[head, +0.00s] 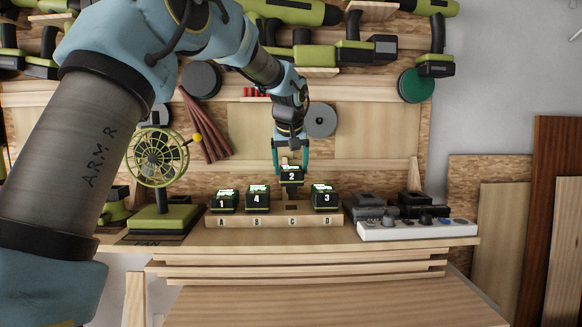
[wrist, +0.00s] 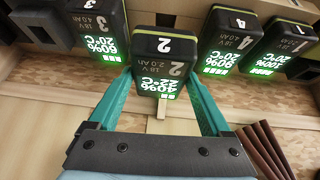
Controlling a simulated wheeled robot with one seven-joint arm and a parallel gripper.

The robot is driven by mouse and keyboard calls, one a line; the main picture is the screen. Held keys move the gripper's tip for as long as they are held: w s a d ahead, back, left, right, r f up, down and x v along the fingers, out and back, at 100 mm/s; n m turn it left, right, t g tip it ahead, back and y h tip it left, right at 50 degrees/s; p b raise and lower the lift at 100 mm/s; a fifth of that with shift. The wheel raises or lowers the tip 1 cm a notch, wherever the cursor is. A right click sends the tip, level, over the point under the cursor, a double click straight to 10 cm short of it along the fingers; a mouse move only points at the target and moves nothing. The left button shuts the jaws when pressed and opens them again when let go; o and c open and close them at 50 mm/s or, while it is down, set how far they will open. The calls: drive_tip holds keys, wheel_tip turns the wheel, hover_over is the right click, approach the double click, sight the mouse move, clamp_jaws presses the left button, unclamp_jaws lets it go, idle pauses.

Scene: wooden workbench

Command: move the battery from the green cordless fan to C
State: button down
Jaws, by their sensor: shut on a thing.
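My gripper (head: 291,171) is shut on the battery marked 2 (head: 291,177). In the wrist view the green fingers clasp this black battery (wrist: 157,62) from both sides; its lit screen reads 40%, 22°C. It hangs upright above the empty place C of the wooden battery rack (head: 270,222), with a small gap below it. The green cordless fan (head: 160,165) stands at the left on a plate marked FAN. Its base shows no number-marked battery.
Battery 1 (head: 223,201) stands at A, battery 4 (head: 257,200) at B and battery 3 (head: 326,198) at D, close on both sides of C. A white power strip (head: 418,230) and dark chargers (head: 372,207) are at the right. Tools hang behind.

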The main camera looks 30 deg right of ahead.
sight(291, 191)
drive_tip(key=shift+w+d, duration=0.2)
drive_tip(key=shift+w, duration=0.05)
drive_tip(key=shift+f+b, duration=1.5)
drive_tip(key=shift+f, duration=0.3)
drive_tip(key=shift+f, duration=0.2)
drive_tip(key=shift+f+b, duration=0.6)
drive_tip(key=shift+f, duration=0.15)
drive_tip(key=shift+f+b, duration=0.5)
drive_tip(key=shift+f, duration=0.2)
drive_tip(key=shift+f, duration=0.2)
unclamp_jaws()
